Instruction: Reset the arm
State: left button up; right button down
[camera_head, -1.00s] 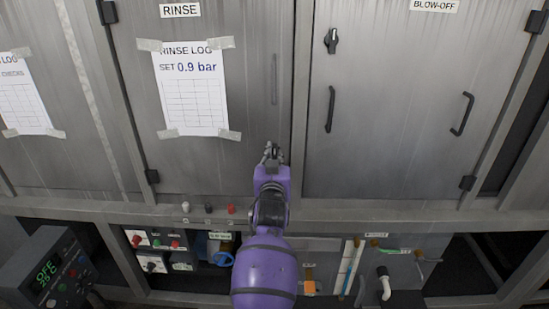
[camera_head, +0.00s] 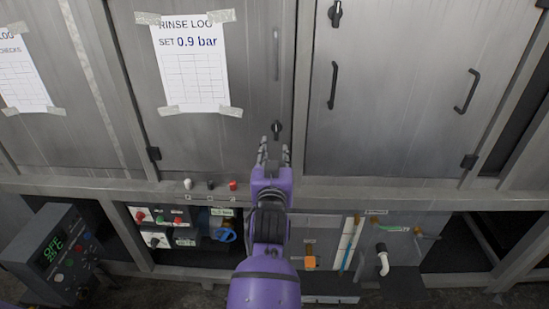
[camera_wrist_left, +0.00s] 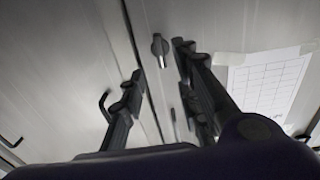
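My left gripper (camera_head: 274,146) is in front of the rinse cabinet door (camera_head: 245,90), near its lower right corner. Its fingers are spread with nothing between them. A small dark knob (camera_head: 277,127) on that door shows just beyond the fingertips. In the left wrist view the open gripper (camera_wrist_left: 160,65) has a finger on each side, and the grey knob (camera_wrist_left: 160,48) appears between and beyond them, apart from both. My purple left arm reaches up from the bottom middle of the head view. My right gripper is not in view.
A rinse log sheet (camera_head: 196,67) is taped to the door. A neighbouring door (camera_head: 405,105) has dark handles. A ledge with small red, black and white buttons (camera_head: 210,185) runs below. A control box (camera_head: 60,252) stands at lower left, with valves and pipes (camera_head: 383,262) at lower right.

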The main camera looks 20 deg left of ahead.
pick_arm(q)
jog(key=shift+v, duration=1.05)
